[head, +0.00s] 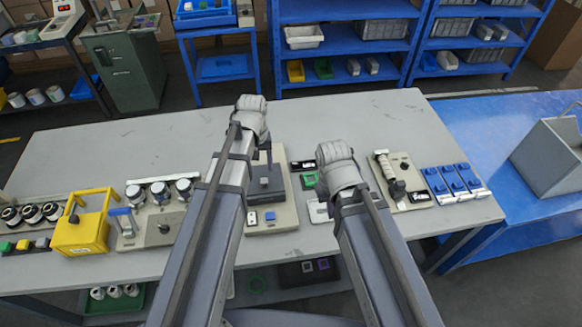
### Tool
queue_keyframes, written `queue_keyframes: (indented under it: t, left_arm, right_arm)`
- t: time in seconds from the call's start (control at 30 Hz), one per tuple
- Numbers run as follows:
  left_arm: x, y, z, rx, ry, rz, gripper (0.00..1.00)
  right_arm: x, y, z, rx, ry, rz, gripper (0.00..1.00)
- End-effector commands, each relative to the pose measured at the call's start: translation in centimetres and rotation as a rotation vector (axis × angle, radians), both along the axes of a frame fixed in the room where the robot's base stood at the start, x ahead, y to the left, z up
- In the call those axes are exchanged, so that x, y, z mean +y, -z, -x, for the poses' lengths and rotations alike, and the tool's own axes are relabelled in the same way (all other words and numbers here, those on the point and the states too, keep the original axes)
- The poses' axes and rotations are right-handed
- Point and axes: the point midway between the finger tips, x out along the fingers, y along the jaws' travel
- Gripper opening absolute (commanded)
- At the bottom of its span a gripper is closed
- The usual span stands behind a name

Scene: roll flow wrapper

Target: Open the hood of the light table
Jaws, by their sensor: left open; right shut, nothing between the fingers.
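A dark grey flat box on a beige base (284,216), which looks like the light table with its hood (266,188) down, sits at the middle of the bench, partly behind my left arm. A dark upright piece stands at its far side; I cannot tell if it is a handle or part of my gripper. My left gripper (251,113) is over the bench beyond the box, open, its fingers mostly hidden by its grey wrist. My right gripper (338,164) is shut and empty, right of the box, above small items. Neither is clearly touching the hood.
Right are a beige board with a black knob (398,188) and blue-topped switches (455,182). The bench's far half is clear.

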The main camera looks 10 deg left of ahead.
Motion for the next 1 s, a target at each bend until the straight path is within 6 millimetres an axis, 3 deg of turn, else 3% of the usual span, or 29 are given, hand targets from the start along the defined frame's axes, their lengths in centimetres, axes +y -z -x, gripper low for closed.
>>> queue_keyframes:
  t: [0.47,1.0]
  left_arm:
    - [0.4,0.8,-0.3,-0.002,-0.018,0.003,0.62]
    - [0.4,7.0,-0.3,-0.002,-0.017,0.003,0.62]
  right_arm:
    - [0.0,0.8,0.0,0.0,0.0,0.0,0.0]
    - [0.0,7.0,0.0,0.0,0.001,0.0,0.0]
